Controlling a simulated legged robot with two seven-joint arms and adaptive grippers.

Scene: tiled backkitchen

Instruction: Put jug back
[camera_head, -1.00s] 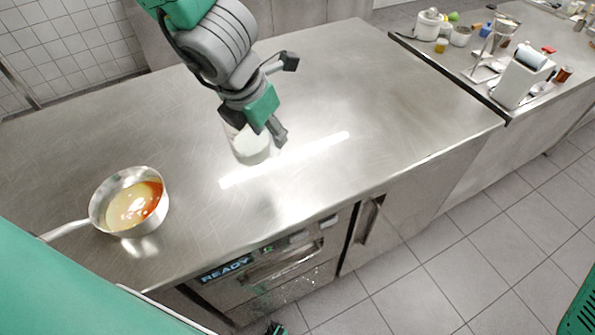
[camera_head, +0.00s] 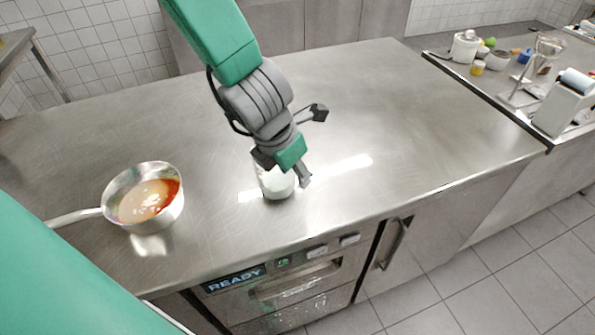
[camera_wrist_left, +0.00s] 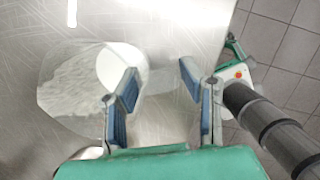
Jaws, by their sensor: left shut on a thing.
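The jug (camera_head: 277,184) is clear, with white contents, over the middle of the steel worktop. In the left wrist view the jug (camera_wrist_left: 75,88) shows from above, left of the fingers. My left gripper (camera_head: 283,166) is at the jug's upper right side and shut on the jug. In the left wrist view its two fingers (camera_wrist_left: 158,85) stand with a gap between them, one finger overlapping the jug's side. The part in the grip is clear and hard to make out. I cannot tell whether the jug's base touches the worktop. My right gripper is not in view.
A saucepan (camera_head: 146,222) with orange-red and cream liquid stands at the worktop's left, handle pointing left. An oven (camera_head: 290,280) reading READY is under the front edge. A right-hand counter (camera_head: 520,75) holds jars and a white device. The steel worktop (camera_head: 400,120) is clear right of the jug.

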